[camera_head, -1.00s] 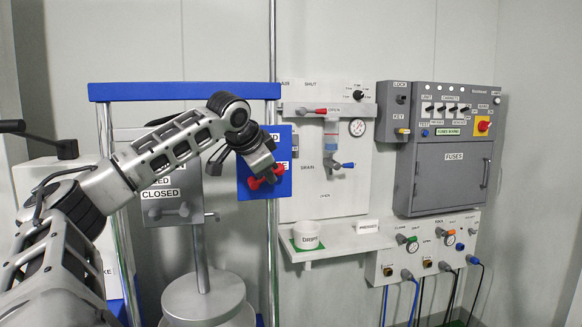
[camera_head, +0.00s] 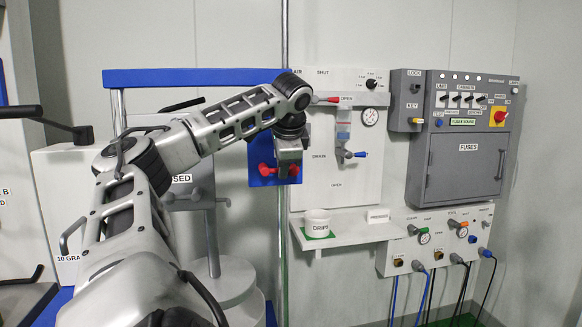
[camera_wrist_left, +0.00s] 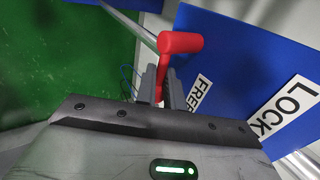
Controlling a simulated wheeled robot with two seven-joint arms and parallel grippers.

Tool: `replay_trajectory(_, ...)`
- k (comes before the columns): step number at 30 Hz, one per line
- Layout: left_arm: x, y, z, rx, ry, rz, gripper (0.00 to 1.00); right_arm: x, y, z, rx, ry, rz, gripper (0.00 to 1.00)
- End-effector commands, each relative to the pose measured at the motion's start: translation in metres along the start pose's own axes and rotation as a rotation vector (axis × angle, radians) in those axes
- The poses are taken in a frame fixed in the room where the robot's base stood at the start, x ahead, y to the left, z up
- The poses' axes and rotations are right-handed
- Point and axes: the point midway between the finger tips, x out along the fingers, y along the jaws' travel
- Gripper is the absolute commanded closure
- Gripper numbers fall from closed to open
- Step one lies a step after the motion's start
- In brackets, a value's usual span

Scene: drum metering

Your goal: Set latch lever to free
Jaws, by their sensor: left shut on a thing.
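In the left wrist view my left gripper (camera_wrist_left: 160,86) is shut on the red lever (camera_wrist_left: 180,43), whose thick round end stands out beyond the fingers. The FREE label (camera_wrist_left: 201,92) lies close beside the fingers; the LOCK label (camera_wrist_left: 290,108) is farther right. The lever's base is partly hidden, so its exact setting cannot be told. My right gripper is not in view.
A blue crossbar (camera_head: 190,77) and a steel pole (camera_head: 284,230) stand close to my arm. Right of them is a white valve panel (camera_head: 330,185) over a shelf with a white cup (camera_head: 317,221). A grey fuse cabinet (camera_head: 465,160) hangs farther right.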

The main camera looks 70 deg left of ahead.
Motion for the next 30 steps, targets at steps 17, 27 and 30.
replay_trajectory(17,0.000,0.000,0.001,0.002,-0.005,-0.001,0.68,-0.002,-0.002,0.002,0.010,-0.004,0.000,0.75)
replay_trajectory(27,-0.018,-0.001,0.001,0.002,-0.004,-0.002,0.68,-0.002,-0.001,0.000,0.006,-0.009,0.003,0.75)
replay_trajectory(30,-0.038,-0.002,0.001,0.002,-0.004,-0.004,0.68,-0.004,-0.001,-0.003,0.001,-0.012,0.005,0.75)
